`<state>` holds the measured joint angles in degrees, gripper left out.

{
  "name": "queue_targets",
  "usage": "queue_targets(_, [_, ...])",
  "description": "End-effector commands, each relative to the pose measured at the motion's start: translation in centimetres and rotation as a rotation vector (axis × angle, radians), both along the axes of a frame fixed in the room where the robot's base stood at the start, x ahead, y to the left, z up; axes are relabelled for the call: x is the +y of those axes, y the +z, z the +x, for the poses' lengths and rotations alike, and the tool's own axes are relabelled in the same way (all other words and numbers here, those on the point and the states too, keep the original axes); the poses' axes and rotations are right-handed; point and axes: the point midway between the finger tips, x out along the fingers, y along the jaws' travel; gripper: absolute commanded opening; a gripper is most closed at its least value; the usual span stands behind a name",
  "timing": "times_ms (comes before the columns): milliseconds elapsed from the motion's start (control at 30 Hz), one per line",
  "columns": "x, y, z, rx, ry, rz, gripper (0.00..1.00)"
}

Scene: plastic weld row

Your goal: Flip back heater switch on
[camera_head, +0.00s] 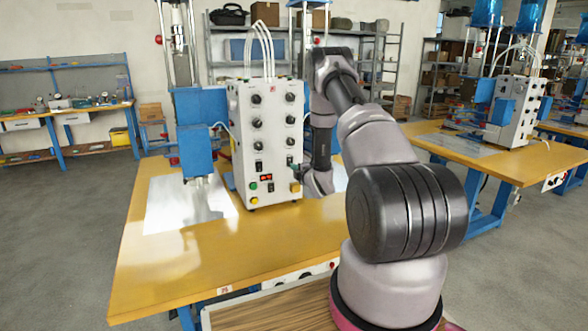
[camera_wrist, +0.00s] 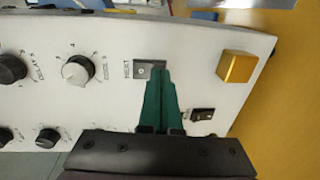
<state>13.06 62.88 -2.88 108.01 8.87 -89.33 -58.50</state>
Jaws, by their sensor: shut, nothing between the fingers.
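The white control box (camera_head: 265,130) stands on the yellow worktable, with knobs and switches on its face. In the wrist view, a dark switch (camera_wrist: 143,68) with a label reading like "HEAT" sits between a white-capped knob (camera_wrist: 78,68) and a square yellow button (camera_wrist: 238,67). My gripper (camera_wrist: 160,75) is shut and empty, its green fingertips in front of the right part of this switch, hiding some of it. I cannot tell whether they touch or how the rocker is set. In the head view, my gripper (camera_head: 294,167) is small at the panel's right edge.
Another black switch (camera_wrist: 203,114) lies just right of the fingers. The blue press (camera_head: 195,130) stands left of the box over a metal plate (camera_head: 165,205). The table front (camera_head: 220,250) is clear. Another workstation (camera_head: 515,110) is at the right.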

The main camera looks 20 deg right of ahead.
Motion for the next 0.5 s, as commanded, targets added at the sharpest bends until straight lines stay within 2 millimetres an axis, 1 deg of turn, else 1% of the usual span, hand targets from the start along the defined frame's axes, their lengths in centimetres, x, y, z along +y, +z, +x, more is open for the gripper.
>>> queue_targets(367, [0.0,0.0,0.3,0.0,0.0,0.0,0.0])
queue_targets(500, [0.2,-0.5,1.3,-0.002,0.002,-0.001,0.0])
